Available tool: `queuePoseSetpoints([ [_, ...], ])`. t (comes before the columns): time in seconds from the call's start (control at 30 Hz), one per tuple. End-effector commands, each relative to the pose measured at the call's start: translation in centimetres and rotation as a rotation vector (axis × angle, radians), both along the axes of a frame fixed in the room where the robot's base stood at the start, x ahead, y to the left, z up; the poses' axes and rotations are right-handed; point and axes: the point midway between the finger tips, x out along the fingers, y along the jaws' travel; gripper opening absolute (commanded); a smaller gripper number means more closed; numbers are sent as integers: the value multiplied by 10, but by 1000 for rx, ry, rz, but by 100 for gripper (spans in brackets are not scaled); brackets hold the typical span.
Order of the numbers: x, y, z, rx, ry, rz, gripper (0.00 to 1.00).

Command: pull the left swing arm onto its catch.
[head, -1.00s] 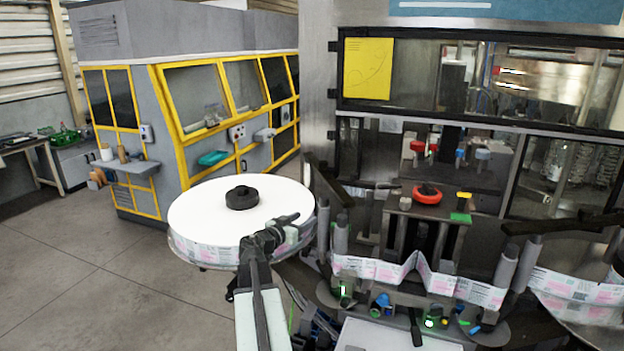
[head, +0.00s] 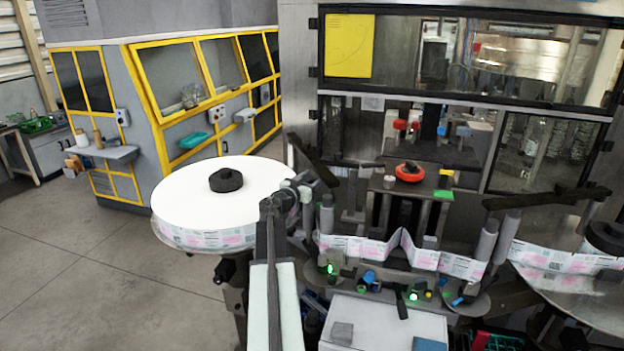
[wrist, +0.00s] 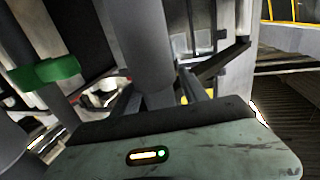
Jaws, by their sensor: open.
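The left swing arm (head: 314,160) is a dark bar at the machine's left front, slanting down to the right above an upright grey roller (head: 326,214). My gripper (head: 300,187) is beside the bar's lower part, over the right edge of the white reel. In the wrist view, the gripper's fingers (wrist: 165,98) are apart, with a grey cylinder (wrist: 146,45) standing in front of and partly between them. I cannot tell if they touch it. A dark slanting bar (wrist: 222,62) shows behind at the right. I cannot make out the catch.
The label web (head: 360,247) zigzags past several rollers along the machine front. A similar dark arm (head: 545,198) is at the right by another reel. A light box top (head: 385,322) is front centre. Open floor lies left.

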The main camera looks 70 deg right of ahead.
Motion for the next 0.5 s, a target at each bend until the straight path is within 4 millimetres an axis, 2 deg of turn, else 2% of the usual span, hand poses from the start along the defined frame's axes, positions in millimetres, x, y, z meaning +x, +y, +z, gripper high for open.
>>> queuePoseSetpoints([
  [0.1, 0, 1, 0, 0, 0, 0, 52],
  [0.3, 1, 1, 0, 0, 0, 1, 0],
  [0.5, 1, 1, 0, 0, 0, 1, 0],
])
